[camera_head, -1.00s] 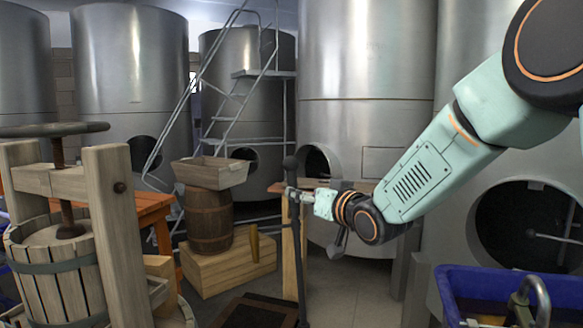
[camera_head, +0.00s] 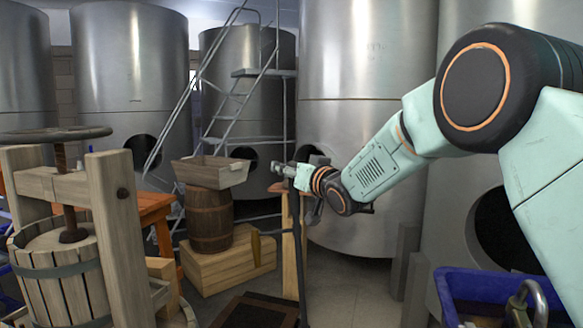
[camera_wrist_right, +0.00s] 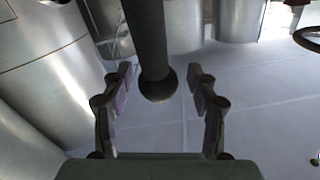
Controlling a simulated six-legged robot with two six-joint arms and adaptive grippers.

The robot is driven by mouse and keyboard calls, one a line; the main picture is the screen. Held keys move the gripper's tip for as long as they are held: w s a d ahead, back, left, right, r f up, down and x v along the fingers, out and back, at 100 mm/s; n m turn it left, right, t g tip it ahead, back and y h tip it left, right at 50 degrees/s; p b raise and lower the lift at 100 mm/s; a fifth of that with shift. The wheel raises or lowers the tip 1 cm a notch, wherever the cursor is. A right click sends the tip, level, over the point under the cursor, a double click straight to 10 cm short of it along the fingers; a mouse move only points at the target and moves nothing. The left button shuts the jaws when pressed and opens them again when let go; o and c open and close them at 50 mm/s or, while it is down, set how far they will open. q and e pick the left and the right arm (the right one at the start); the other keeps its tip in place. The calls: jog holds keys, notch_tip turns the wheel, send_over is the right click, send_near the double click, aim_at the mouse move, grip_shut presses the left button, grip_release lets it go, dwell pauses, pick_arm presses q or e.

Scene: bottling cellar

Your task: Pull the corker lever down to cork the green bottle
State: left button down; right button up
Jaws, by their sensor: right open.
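The corker lever is a thin dark rod (camera_head: 298,250) standing near the middle of the head view, with its upper end hidden at my gripper. In the right wrist view, its dark rod and round ball end (camera_wrist_right: 158,86) lie between my fingers. My right gripper (camera_head: 283,169) is open around the lever's end; the wrist view shows a gap on each side (camera_wrist_right: 158,98). I cannot make out a green bottle in either view. My left gripper is not in view.
A wooden basket press (camera_head: 60,270) stands at the left. A barrel (camera_head: 210,222) carries a wooden tray (camera_head: 211,172) on a wooden box (camera_head: 225,268). Steel tanks (camera_head: 365,120) line the back. A blue crate (camera_head: 490,283) sits at lower right.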

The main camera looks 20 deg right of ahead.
jog(key=shift+w+d+f, duration=0.1)
jog(key=shift+w+f, duration=0.05)
jog(key=c, duration=0.6)
grip_shut()
